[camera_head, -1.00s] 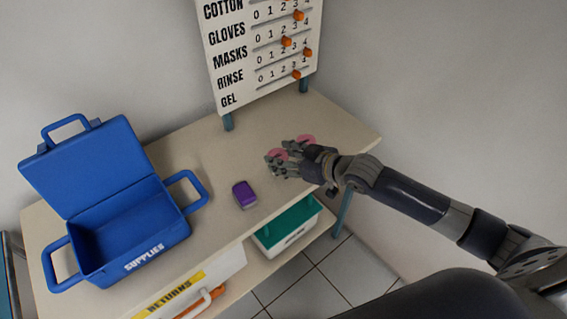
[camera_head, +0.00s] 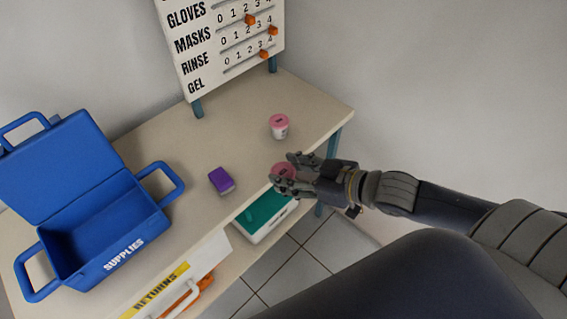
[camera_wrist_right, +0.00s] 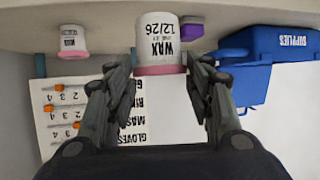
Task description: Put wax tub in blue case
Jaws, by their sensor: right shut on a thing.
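The wax tub (camera_wrist_right: 160,42) is white with a pink lid and "WAX 12/26" lettering. In the wrist view it appears upside down between the fingers of my right gripper (camera_wrist_right: 155,80). In the head view my right gripper (camera_head: 287,177) is shut on it, with its pink lid (camera_head: 283,169) showing near the table's front edge. The fingers hide part of the tub. The blue case (camera_head: 105,240), marked "SUPPLIES", stands open and looks empty at the left of the table; it also shows in the wrist view (camera_wrist_right: 270,48). My left gripper is not in view.
Another pink-lidded white tub (camera_head: 279,127) stands behind my gripper. A purple box (camera_head: 221,181) lies between my gripper and the case. The case's side handle (camera_head: 165,180) sticks out toward it. A slider board (camera_head: 225,45) stands at the back. A green-topped container (camera_head: 265,210) sits below.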

